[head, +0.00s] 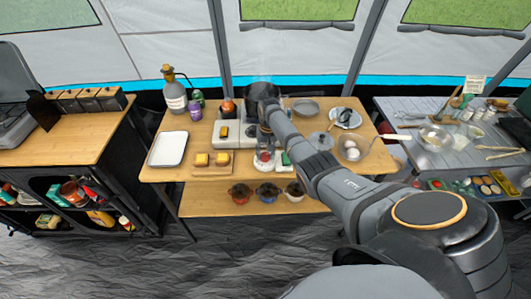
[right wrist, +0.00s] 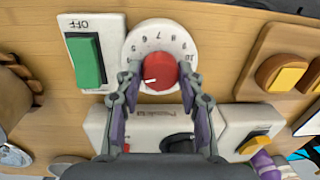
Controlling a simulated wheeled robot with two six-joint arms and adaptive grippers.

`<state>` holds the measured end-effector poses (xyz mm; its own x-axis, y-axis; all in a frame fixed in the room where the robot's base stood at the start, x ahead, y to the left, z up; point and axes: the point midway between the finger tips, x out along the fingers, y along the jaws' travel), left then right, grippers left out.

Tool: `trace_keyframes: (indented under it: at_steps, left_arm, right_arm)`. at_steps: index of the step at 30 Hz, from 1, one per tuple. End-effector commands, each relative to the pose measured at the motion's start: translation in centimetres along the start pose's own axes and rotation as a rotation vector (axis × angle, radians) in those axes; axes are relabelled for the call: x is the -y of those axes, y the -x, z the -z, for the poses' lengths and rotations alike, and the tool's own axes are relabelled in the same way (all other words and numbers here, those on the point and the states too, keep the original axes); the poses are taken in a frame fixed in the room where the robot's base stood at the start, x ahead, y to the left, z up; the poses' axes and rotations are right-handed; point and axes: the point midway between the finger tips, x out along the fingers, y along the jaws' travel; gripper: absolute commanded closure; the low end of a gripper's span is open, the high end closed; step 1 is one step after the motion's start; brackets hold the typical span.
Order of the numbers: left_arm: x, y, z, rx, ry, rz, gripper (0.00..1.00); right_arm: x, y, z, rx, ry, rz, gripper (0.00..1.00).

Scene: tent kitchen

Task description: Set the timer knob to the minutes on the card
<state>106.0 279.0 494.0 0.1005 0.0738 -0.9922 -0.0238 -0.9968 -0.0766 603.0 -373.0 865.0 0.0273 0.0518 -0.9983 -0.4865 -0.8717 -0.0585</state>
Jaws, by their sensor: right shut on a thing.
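The timer has a round white dial (right wrist: 134,46) with numbers around its rim, on the wooden table. Its red knob (right wrist: 160,70) sits in the middle, with a short white mark towards its left side in the right wrist view. My right gripper (right wrist: 160,77) has one finger on each side of the knob and is shut on it. In the head view the timer (head: 264,158) stands at the table's front middle, partly hidden by my arm. A small white card (head: 474,84) stands at the back of the right-hand table; its writing is too small to read. My left gripper is out of view.
A green switch marked OFF (right wrist: 86,60) is close beside the dial. A white appliance (right wrist: 145,118) lies just below the dial in the right wrist view. A board with yellow-topped pieces (head: 212,168) and a white tray (head: 168,149) are to the left.

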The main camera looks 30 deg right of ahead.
Motion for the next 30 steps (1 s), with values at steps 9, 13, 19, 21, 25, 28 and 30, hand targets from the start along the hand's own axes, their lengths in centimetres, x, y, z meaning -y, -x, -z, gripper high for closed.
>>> trace_keyframes:
  at_steps: [9, 13, 19, 21, 25, 28, 30]
  left_arm:
    - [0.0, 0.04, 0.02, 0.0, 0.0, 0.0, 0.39]
    - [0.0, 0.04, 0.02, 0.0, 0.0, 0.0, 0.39]
    - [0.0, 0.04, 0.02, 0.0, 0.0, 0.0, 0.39]
    - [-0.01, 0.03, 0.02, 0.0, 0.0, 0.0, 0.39]
    - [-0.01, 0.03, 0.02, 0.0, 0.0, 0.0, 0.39]
    - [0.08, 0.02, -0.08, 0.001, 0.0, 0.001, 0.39]
    - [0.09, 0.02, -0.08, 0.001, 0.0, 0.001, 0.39]
  right_arm:
    - [0.04, 0.24, 0.24, -0.008, -0.003, 0.001, 0.93]
    - [0.04, 0.25, 0.25, -0.008, -0.002, 0.001, 0.93]
    - [0.02, 0.19, 0.18, -0.006, -0.002, 0.001, 0.39]
    - [0.02, 0.15, 0.14, -0.005, -0.002, 0.001, 0.39]
    - [0.02, 0.1, 0.09, -0.003, -0.002, 0.001, 0.39]
    - [0.02, 0.2, 0.09, -0.003, -0.002, 0.001, 0.39]
    - [-0.01, 0.75, 0.13, -0.004, -0.002, 0.0, 0.39]
